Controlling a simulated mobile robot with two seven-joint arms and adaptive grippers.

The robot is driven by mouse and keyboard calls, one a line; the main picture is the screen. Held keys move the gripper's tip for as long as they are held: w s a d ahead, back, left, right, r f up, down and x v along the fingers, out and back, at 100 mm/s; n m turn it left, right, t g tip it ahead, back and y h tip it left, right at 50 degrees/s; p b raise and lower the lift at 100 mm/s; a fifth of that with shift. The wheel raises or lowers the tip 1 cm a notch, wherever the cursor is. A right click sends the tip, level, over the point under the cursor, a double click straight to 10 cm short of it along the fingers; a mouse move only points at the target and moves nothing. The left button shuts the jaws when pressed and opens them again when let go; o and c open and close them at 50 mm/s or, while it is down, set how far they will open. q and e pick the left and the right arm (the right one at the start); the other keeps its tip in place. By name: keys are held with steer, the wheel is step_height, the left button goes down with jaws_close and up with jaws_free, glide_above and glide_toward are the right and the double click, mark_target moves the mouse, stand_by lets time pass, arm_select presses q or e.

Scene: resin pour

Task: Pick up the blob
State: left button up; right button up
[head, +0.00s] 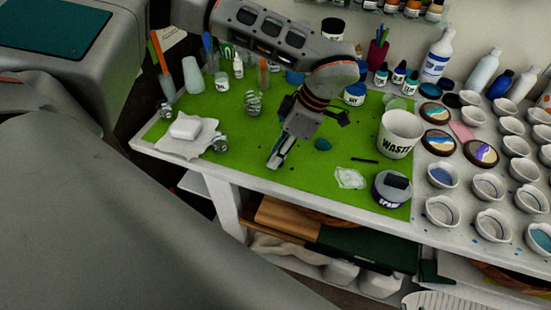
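A small dark teal blob (323,144) lies on the green mat (225,165) near the middle of the worktable. My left gripper (275,163) points down over the mat, to the left of and a little nearer than the blob, apart from it in the picture. Its fingers look close together, but I cannot tell whether they are shut or hold anything. My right gripper does not show.
A white WASTE cup (400,134), a dark lidded jar (391,189) and a crumpled clear piece (350,178) stand or lie right of the blob. A black stick (364,160) lies nearby. Small cups (487,187) fill the right side. A white block (185,128) rests at left.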

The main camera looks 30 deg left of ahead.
arm_select(q)
jaws_close()
step_height(320, 180, up, 25)
steer(key=w+p, duration=0.1)
steer(key=p, duration=0.2)
steer(key=shift+w+a+p, duration=0.4)
stand_by(1.4)
